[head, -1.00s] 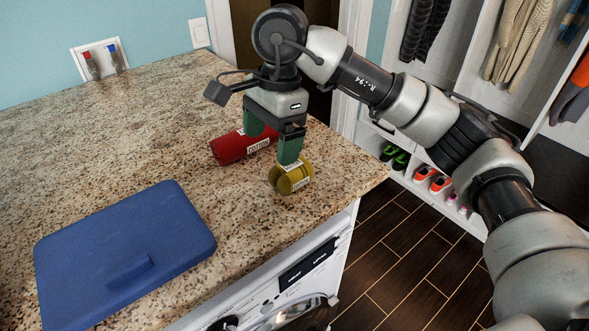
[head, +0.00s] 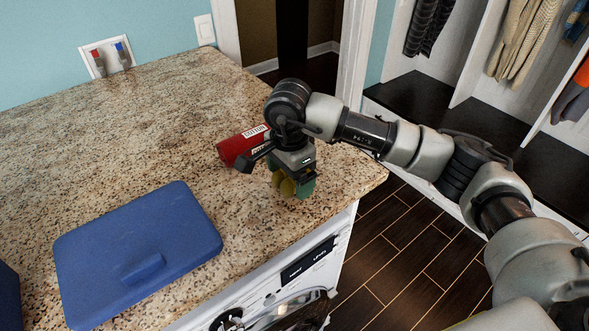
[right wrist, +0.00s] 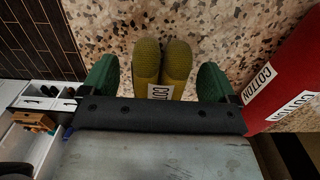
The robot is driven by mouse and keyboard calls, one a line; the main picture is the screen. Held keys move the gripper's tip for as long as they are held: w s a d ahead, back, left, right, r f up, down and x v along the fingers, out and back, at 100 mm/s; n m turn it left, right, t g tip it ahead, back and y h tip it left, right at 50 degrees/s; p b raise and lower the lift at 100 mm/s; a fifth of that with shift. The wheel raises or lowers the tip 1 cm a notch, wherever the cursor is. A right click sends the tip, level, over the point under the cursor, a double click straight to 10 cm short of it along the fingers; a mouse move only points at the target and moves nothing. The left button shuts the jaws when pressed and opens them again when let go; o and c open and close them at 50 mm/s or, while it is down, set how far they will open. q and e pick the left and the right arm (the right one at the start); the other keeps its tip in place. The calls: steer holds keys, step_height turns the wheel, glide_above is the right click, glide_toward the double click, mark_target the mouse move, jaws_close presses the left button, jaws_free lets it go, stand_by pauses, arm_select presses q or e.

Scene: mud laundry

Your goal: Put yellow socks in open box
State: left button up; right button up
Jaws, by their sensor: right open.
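The yellow socks (head: 287,187), a rolled pair with a white cotton label, lie on the granite counter near its right front edge. My right gripper (head: 292,185) is down over them and partly hides them in the head view. In the right wrist view the yellow socks (right wrist: 162,65) lie between the two green fingers of my open right gripper (right wrist: 158,82), with a small gap on each side. A blue lid (head: 140,250) lies flat on the counter at left. At the far left edge is part of a dark blue object (head: 8,298), perhaps the box; its opening is out of view.
A red cotton roll (head: 240,147) lies just behind my right gripper, and close beside it in the right wrist view (right wrist: 290,70). The washing machine (head: 290,285) is under the counter edge. The back left counter is clear.

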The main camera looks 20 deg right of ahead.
steer(key=shift+f, duration=0.2)
steer(key=c, duration=1.1)
steer(key=shift+r, duration=0.1)
